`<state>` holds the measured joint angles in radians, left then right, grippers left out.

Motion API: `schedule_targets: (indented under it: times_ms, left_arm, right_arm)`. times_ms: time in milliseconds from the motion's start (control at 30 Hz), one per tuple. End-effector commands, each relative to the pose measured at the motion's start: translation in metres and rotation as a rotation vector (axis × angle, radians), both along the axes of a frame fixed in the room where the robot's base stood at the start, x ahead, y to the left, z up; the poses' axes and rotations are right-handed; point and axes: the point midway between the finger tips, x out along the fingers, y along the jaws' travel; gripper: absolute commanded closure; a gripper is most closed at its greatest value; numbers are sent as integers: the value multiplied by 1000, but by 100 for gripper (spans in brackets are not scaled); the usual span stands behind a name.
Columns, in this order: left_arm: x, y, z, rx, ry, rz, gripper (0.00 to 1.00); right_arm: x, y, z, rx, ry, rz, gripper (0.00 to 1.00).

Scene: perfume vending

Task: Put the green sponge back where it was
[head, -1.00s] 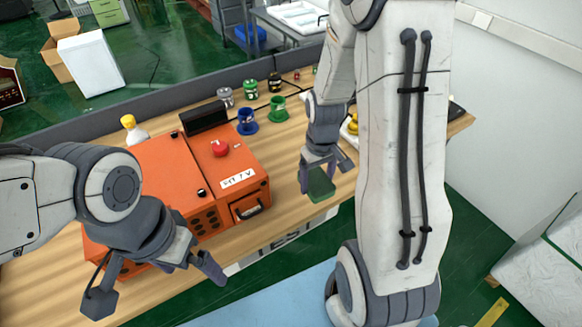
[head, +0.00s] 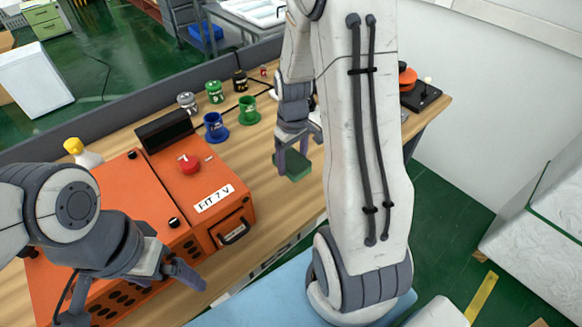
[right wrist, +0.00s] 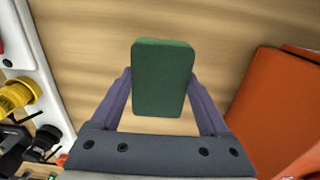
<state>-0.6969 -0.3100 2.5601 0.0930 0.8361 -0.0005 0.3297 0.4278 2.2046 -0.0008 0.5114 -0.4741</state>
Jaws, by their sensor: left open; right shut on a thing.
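The green sponge (head: 294,166) is held between the fingers of my right gripper (head: 292,158), over the wooden table (head: 262,197). In the right wrist view the sponge (right wrist: 163,78) lies between the two purple fingers of the right gripper (right wrist: 163,100), with bare wood behind it. I cannot tell exactly how high it is above the table. My left gripper (head: 135,295) is open and empty, in front of the orange machine (head: 190,200) at the left.
A white tray (right wrist: 40,70) with yellow items (right wrist: 17,95) shows in the right wrist view. Bare wood lies between machine and tray.

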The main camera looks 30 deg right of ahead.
Motion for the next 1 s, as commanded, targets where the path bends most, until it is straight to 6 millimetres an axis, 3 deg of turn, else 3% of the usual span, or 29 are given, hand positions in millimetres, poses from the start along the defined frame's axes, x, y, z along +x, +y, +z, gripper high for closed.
schedule_targets:
  times_ms: [167,400,833,867,900,1000]
  left_arm:
    - [0,0,2,0,0,0,0]
    - [0,0,6,0,0,0,0]
    - [0,0,2,0,0,0,0]
    - [0,0,3,0,0,0,0]
    - [0,0,3,0,0,0,0]
    - [0,0,3,0,0,0,0]
  right_arm:
    - [8,2,-11,1,2,-3,82]
    - [6,0,-43,2,3,-6,82]
    - [7,-1,-50,0,-1,-5,82]
    - [7,-1,-49,0,-1,-5,13]
    - [7,-1,-49,0,-1,-5,0]
    - [7,-1,-49,0,-1,-5,0]
